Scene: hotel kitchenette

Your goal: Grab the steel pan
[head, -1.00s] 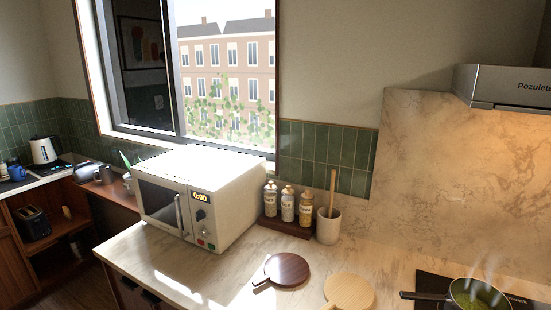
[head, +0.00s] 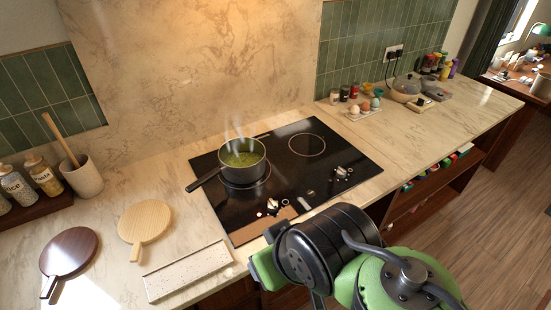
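A steel pan (head: 243,162) with a long dark handle (head: 204,181) stands on the back left ring of the black hob (head: 301,183). The pan holds green liquid or food, and steam rises from it. Its handle points left and toward the front, past the hob's left edge. My arm, green and black, fills the lower right of the head view, in front of the hob. Its visible links are apart from the pan. My gripper itself does not show.
A light wooden board (head: 144,222), a dark round board (head: 69,254) and a white speckled tray (head: 187,270) lie left of the hob. A utensil pot (head: 83,177) and bottles stand farther left. Eggs (head: 365,106) and jars stand behind right. The right counter front is clear.

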